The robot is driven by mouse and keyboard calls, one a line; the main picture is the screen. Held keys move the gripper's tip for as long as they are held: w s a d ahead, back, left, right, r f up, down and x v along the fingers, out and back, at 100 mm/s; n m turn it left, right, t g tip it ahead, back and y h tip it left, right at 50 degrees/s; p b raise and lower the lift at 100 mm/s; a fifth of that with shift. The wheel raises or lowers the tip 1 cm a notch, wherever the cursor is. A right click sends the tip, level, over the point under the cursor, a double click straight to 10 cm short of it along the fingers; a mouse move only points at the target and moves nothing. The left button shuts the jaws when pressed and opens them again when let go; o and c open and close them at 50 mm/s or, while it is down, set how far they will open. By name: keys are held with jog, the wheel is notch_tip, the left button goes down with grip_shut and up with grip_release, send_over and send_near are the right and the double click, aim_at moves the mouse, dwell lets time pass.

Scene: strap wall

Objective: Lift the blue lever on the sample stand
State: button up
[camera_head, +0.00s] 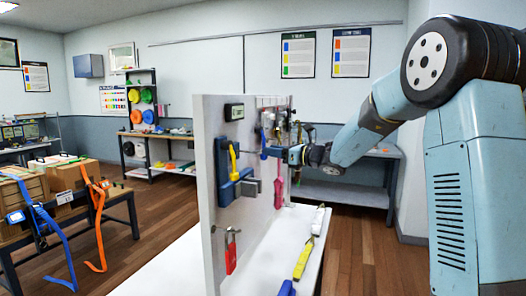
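A white upright panel (209,250), apparently the sample stand, stands on a white table in the middle of the head view. A blue fixture (224,188) is mounted on its face, with a blue lever-like bar across it and a yellow strap or handle (233,160) at its upper part. My arm reaches in from the right. My gripper (268,152) points left, close to the panel and to the right of the blue fixture, at about the height of the yellow piece. Its fingers are small and partly lost among hanging items; contact and opening are unclear.
A red padlock-like piece (230,256) hangs low on the panel and a pink-handled tool (278,190) hangs right of the fixture. A yellow tool (303,258) lies on the white table (262,278). Cartons with blue and orange straps (97,222) stand at left.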

jog(key=shift+x, duration=1.95)
grip_shut()
jog(key=shift+a, duration=0.1)
